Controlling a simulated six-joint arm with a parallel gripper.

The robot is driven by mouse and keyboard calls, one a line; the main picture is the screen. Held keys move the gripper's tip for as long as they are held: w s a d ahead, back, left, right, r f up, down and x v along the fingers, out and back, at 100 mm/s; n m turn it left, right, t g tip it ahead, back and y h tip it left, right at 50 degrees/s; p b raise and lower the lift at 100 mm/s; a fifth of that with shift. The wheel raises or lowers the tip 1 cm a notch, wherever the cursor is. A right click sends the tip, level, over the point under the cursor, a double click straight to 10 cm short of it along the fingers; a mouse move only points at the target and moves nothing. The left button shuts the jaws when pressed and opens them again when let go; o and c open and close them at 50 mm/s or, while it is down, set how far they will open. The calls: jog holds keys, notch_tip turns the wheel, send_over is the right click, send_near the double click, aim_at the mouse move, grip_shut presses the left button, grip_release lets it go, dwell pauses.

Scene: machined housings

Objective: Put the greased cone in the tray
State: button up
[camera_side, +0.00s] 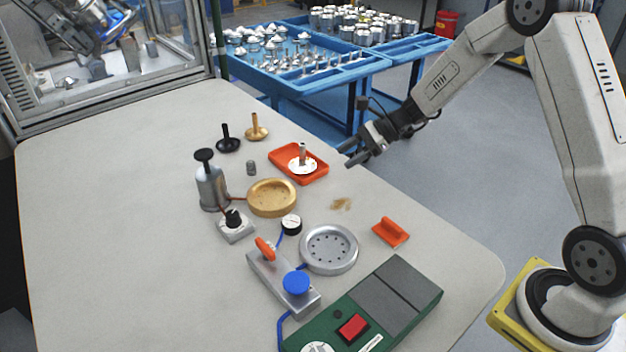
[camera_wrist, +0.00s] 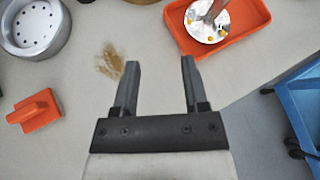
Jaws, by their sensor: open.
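The orange tray (camera_side: 284,152) lies on the grey table, and it also shows at the top of the wrist view (camera_wrist: 238,37). A pale disc-shaped piece with an upright metal stem, apparently the cone (camera_side: 302,163), sits in the tray. In the wrist view the cone (camera_wrist: 203,28) shows white with small yellow-orange spots, and its top is cut off by the frame. My gripper (camera_side: 349,155) is open and empty, to the right of the tray and apart from it. In the wrist view both fingers (camera_wrist: 160,64) are spread with bare table between them.
A tan smear (camera_side: 341,204) marks the table near the tray. A gold dish (camera_side: 272,198), a silver perforated dish (camera_side: 329,249) and an orange block (camera_side: 391,232) stand nearby. Black (camera_side: 228,144) and brass (camera_side: 256,132) stemmed pieces stand behind. Blue carts (camera_side: 330,75) are beyond the table.

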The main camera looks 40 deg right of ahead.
jog(key=s+a+n+g+h, duration=0.1)
jog(key=s+n, duration=0.1)
jog(key=s, duration=0.1)
jog(key=s+a+n+g+h, duration=0.1)
jog(key=s+n, duration=0.2)
jog(key=s+a+n+g+h, duration=0.1)
jog(key=s+n, duration=0.1)
jog(key=s, duration=0.1)
jog(key=shift+s+a+f+n+g+h, duration=0.2)
jog(key=shift+f+n+g+h, duration=0.1)
jog(key=s+n+h, duration=0.1)
jog(key=s+n, duration=0.2)
jog(key=s+n+h, duration=0.2)
jog(key=s+n, duration=0.1)
jog(key=n, duration=0.1)
jog(key=s+r+n+h, duration=0.1)
jog(key=s+n+h, duration=0.1)
jog(key=s+n, duration=0.1)
jog(key=shift+s+n, duration=0.2)
jog(key=shift+n, duration=0.5)
jog(key=n, duration=0.1)
jog(key=s+n+h, duration=0.1)
jog(key=n, duration=0.1)
jog(key=shift+s+r+t, duration=0.15)
jog(key=shift+s+t, duration=0.15)
jog(key=shift+t, duration=0.1)
